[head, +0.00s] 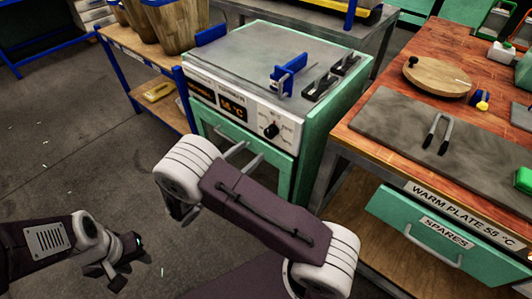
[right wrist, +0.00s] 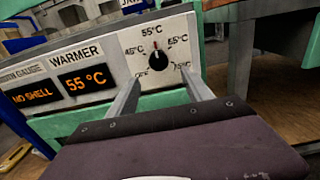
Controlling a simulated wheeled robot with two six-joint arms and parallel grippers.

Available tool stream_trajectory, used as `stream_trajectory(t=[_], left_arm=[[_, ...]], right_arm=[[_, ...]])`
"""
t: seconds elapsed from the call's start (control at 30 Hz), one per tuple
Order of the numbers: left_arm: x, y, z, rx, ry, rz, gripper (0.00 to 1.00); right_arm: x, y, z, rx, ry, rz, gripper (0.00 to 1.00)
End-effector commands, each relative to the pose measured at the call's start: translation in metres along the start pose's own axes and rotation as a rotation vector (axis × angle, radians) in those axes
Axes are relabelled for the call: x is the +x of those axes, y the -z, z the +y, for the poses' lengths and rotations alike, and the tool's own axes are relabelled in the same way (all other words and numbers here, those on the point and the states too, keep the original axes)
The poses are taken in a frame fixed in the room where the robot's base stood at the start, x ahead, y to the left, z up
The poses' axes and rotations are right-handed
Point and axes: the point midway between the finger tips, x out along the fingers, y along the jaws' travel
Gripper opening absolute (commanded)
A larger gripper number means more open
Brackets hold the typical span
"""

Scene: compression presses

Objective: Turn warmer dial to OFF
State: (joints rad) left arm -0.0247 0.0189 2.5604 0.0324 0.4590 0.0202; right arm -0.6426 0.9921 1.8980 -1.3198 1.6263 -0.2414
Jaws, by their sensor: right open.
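The warmer dial (right wrist: 158,58) is a black round knob on the white front panel, and its pointer is up at the 55 °C mark. It also shows in the head view (head: 271,130). Marks for 45, 55 and 65 °C are readable; the lower marks are partly hidden by the fingers. The warmer display (right wrist: 87,81) reads 55 °C. My right gripper (right wrist: 162,76) is open, with its fingers below and to either side of the dial, not closed on it. My left gripper (head: 112,268) hangs low over the floor at the left, far from the dial; its jaw opening is unclear.
The green press bench (head: 311,150) carries the panel, with a blue clamp (head: 289,73) and dark grey bars on top. The gauge display (right wrist: 32,96) reads NO SHELL. A wooden table (head: 460,167) with a warm plate stands close on the right. Floor is open at left.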

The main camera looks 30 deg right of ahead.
Motion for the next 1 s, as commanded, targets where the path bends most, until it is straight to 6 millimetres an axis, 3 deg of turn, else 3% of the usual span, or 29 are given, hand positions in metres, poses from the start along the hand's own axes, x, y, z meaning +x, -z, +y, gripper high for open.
stream_trajectory(t=[0.17, 0.6, 0.93, 1.0], left_arm=[[0.001, 0.000, 0.000, 0.000, 0.000, 0.001, 0.36], [0.023, -0.002, 0.000, 0.000, 0.000, 0.000, 0.36], [0.024, -0.002, 0.000, 0.000, 0.000, 0.000, 0.36], [0.024, -0.002, -0.001, 0.000, 0.000, 0.000, 0.36]], right_arm=[[0.004, -0.002, 0.003, -0.003, -0.009, -0.011, 0.59], [0.083, -0.001, 0.002, -0.002, -0.004, -0.009, 0.59], [0.090, -0.003, 0.002, -0.002, -0.007, -0.008, 0.59], [0.090, -0.003, 0.002, -0.002, -0.007, -0.008, 0.42]])
